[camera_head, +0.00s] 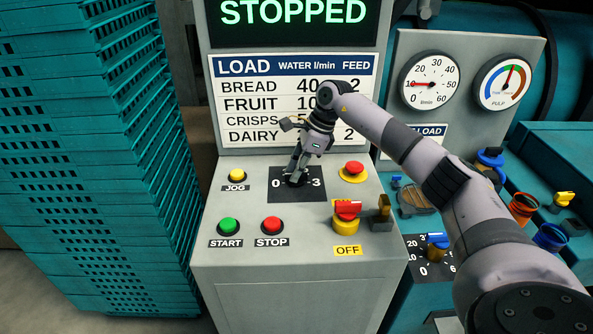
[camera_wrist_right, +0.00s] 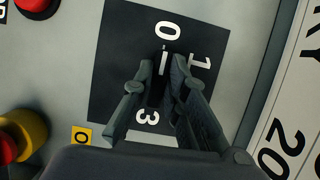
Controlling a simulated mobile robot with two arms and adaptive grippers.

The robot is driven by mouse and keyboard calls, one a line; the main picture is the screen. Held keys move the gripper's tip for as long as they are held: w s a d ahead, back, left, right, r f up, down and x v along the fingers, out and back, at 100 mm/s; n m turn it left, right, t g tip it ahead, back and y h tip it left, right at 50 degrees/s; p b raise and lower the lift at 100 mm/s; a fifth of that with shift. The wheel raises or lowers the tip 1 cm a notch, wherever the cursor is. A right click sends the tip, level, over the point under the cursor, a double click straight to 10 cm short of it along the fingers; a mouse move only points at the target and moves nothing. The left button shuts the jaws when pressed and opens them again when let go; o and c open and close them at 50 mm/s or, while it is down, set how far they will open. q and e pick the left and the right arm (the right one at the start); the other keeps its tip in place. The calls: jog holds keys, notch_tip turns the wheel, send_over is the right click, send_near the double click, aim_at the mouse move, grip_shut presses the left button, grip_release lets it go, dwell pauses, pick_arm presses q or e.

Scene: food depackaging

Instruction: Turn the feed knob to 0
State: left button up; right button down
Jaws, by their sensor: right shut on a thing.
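The feed knob (camera_wrist_right: 157,88) is a dark knob on a black dial plate (camera_head: 277,195) on the sloped grey panel. In the head view the plate shows 0 at left and 3 at right. My right gripper (camera_head: 297,178) reaches down onto the knob from above. In the right wrist view its two fingers (camera_wrist_right: 160,75) are closed on either side of the knob. A short white line (camera_wrist_right: 164,62) between the fingertips points toward the 0 (camera_wrist_right: 167,32). The 1 and 3 also show there; the fingers hide much of the knob. My left gripper is not in view.
A yellow JOG button (camera_head: 237,175), a red button (camera_head: 354,168), green START (camera_head: 229,226) and red STOP (camera_head: 271,225) buttons surround the plate. A red-and-yellow switch (camera_head: 346,222) stands over an OFF label. The screen (camera_head: 293,14) reads STOPPED. Teal crates (camera_head: 90,150) stand left.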

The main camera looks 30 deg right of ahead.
jog(key=c, duration=1.6)
grip_release()
jog(key=v, duration=1.2)
jog(key=shift+s+f, duration=0.1)
